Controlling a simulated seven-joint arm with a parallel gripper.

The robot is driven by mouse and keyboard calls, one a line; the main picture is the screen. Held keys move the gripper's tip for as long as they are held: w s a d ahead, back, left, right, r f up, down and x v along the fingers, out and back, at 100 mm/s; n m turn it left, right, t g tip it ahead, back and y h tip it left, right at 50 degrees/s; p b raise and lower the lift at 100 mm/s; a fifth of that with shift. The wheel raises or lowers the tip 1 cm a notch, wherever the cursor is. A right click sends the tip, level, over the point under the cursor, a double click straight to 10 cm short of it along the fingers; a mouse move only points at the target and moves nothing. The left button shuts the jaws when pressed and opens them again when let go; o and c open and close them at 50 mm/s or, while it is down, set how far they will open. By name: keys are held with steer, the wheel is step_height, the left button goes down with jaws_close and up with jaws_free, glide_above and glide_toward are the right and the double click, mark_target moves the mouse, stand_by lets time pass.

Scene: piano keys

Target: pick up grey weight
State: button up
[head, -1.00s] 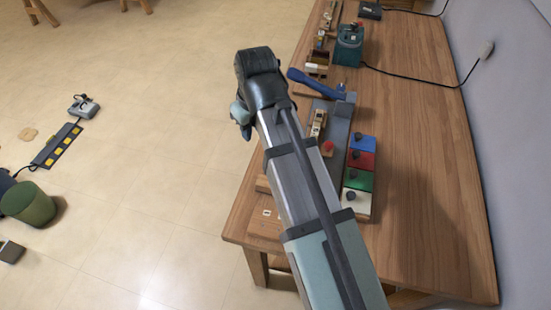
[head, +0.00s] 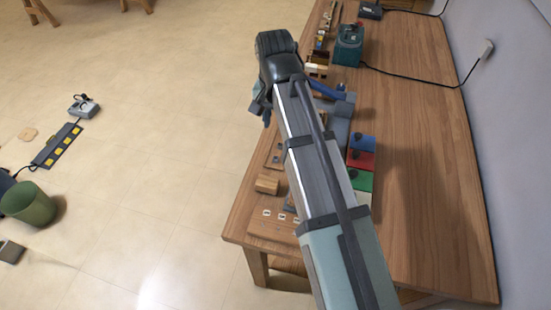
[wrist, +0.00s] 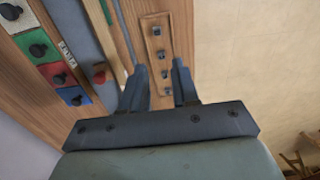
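Several small grey pieces stand in a row on a narrow wooden board (wrist: 148,43) in the wrist view. One grey piece (wrist: 157,31) is at the far end and another (wrist: 161,54) is nearer my fingers; I cannot tell which is the grey weight. My gripper (wrist: 160,67) is open, its two dark fingers apart with nothing held between them. The board shows between and beyond the fingertips. In the head view, my gripper (head: 262,106) is over the table's left edge, and the board (head: 274,156) shows partly beside my arm.
Coloured blocks with dark knobs, including a blue one (head: 362,143) and a red one (head: 360,160), sit right of my arm. A wooden block (head: 267,184) is near the table's left edge. A teal box (head: 348,46) stands farther back. The table's (head: 425,190) right side is clear.

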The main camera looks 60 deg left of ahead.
glide_above(276, 157)
steer(key=f, duration=0.8)
steer(key=shift+a+f, duration=0.25)
steer(key=shift+f, duration=0.1)
steer(key=shift+d+f, duration=0.2)
steer(key=shift+f, duration=2.4)
jaws_close()
